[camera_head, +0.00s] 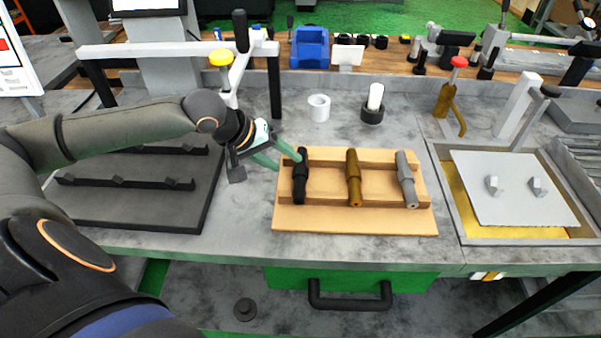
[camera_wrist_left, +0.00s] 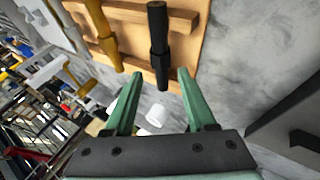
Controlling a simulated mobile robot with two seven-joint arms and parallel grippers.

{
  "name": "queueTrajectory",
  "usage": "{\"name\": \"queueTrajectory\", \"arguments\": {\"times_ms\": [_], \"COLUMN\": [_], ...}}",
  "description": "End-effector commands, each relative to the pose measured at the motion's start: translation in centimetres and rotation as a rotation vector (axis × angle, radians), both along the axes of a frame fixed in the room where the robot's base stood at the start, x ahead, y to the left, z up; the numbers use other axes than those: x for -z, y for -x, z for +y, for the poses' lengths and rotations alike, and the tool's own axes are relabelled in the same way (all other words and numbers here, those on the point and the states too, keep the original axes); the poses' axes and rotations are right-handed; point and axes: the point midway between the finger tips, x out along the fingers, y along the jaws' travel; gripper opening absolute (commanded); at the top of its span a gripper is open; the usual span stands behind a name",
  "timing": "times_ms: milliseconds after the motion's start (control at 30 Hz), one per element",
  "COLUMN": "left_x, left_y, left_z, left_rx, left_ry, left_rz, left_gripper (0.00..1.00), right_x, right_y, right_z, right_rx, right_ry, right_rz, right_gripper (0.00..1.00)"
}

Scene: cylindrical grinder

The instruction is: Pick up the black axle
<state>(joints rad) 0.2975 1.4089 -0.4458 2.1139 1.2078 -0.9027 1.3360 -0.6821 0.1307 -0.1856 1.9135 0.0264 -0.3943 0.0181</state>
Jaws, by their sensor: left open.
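The black axle (camera_head: 300,178) lies in the leftmost place of a wooden rack (camera_head: 350,220), beside a bronze axle (camera_head: 354,178) and a grey axle (camera_head: 406,180). My left gripper (camera_head: 288,160) has green fingers and is at the upper left of the black axle, close to its far end. In the left wrist view the gripper (camera_wrist_left: 165,88) is open, with the black axle (camera_wrist_left: 158,45) in line with the gap between the fingers, just beyond the tips. Nothing is between the fingers. My right gripper is not in view.
A dark tray (camera_head: 150,215) with black holders is at the left. A metal plate (camera_head: 515,190) lies in a yellow-bottomed tray at the right. A white ring (camera_head: 319,107) and a black-and-white cylinder (camera_head: 373,105) stand behind the rack. Bare table lies around the rack.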

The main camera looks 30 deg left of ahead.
Motion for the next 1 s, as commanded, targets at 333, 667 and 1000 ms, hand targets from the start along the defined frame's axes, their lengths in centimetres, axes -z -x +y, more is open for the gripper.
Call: {"name": "queueTrajectory", "arguments": {"times_ms": [333, 667, 1000], "left_x": [1.8, 4.8, 4.8], "left_y": [-1.1, -2.9, -2.9], "left_z": [-0.7, -1.4, -1.4], "left_rx": [0.001, 0.001, 0.002], "left_ry": [0.003, -0.001, -0.003], "left_rz": [0.001, 0.001, 0.001], "left_gripper": [0.56, 0.56, 0.43], "right_x": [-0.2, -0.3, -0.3], "right_y": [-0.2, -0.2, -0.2], "right_z": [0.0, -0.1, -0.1], "right_rx": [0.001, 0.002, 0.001], "right_ry": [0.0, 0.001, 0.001], "right_rz": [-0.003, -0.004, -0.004], "right_gripper": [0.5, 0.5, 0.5]}}
